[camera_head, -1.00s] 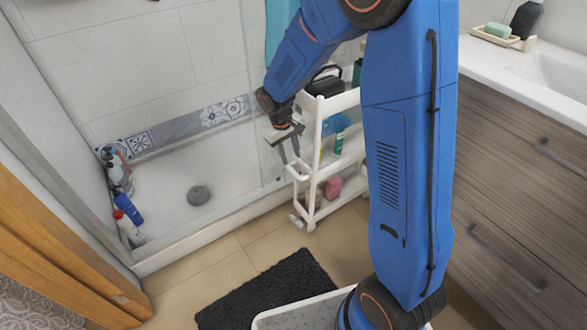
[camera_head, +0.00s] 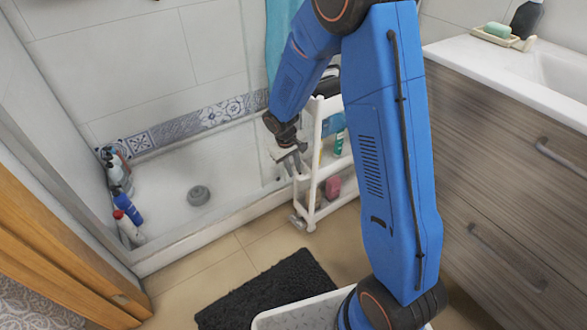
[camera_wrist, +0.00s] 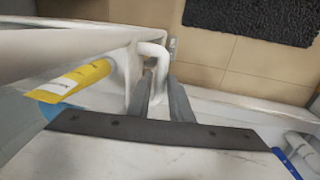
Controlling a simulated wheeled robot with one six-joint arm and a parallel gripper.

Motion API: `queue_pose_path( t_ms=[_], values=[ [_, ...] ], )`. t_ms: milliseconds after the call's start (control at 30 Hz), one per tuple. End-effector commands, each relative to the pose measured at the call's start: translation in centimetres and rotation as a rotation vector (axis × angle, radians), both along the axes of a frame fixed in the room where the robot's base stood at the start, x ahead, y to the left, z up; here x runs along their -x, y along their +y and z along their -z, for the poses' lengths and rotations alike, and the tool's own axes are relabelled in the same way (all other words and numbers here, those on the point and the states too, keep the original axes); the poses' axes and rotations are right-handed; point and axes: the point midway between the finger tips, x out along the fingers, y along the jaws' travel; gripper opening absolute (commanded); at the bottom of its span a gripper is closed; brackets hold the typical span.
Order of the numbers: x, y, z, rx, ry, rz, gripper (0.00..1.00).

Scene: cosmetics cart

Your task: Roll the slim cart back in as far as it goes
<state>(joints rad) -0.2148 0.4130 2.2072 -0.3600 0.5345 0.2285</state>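The slim white cart (camera_head: 312,190) stands on the floor between the shower and the vanity, with bottles and a pink item on its shelves. Its looped white handle (camera_wrist: 152,48) shows in the wrist view, sticking out from the cart's end. My gripper (camera_head: 294,166) is at the cart's near left end, by this handle. In the wrist view my gripper (camera_wrist: 161,82) has two dark fingers apart, with the handle's end at or between their tips. I cannot tell whether they touch it. My arm hides the cart's right side.
The shower tray's raised edge (camera_head: 215,220) runs along the cart's left. The wooden vanity (camera_head: 500,190) is on the right. A dark mat (camera_head: 265,290) lies on the floor in front. A yellow tube (camera_wrist: 70,78) lies on the cart near the handle.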

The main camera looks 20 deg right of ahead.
Motion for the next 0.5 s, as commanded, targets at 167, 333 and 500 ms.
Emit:
queue_pose_path(
  t_ms=[167, 333, 500],
  values=[
    [0.0, 0.0, 0.0, 0.0, 0.0, 0.0, 0.0],
    [-0.1, -0.2, 0.0, 0.0, 0.0, 0.0, 0.0],
    [-0.4, -1.2, 0.0, 0.0, 0.0, 0.0, 0.0]
  ],
)
